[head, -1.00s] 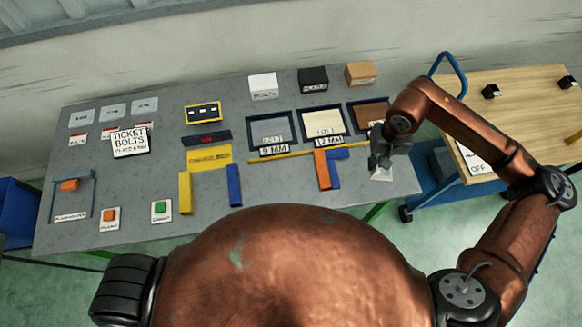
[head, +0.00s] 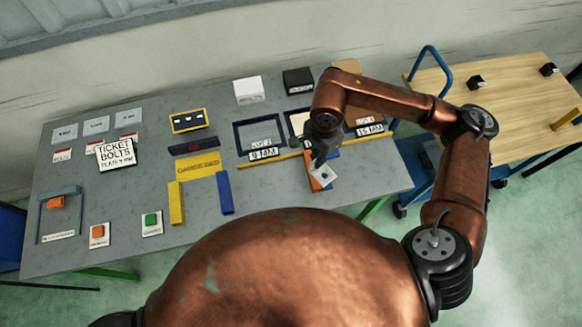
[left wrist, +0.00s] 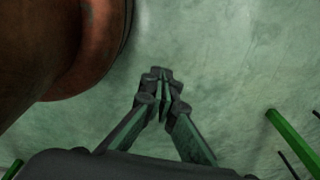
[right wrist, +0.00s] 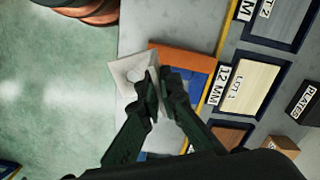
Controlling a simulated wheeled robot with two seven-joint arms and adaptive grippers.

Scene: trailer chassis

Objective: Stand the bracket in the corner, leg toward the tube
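The bracket (head: 323,176) is a small pale grey piece with a dark spot on its face. In the right wrist view the pale bracket (right wrist: 130,70) sits at the fingertips, partly hidden by the fingers. My right gripper (head: 319,160) is shut on it, over the corner of an orange bar (right wrist: 185,56) and a blue bar (right wrist: 196,86). I cannot tell whether the bracket touches the bars or which way its leg points. Which part is the tube is unclear. My left gripper (left wrist: 161,78) is shut and empty above the floor, away from the table.
Lot trays (head: 236,140) and a yellow strip (head: 252,163) lie behind the bars. The gauge bed (head: 198,166), with a yellow bar (head: 176,203) and blue bar (head: 225,192), is to the left. A wooden cart (head: 510,105) stands at the right.

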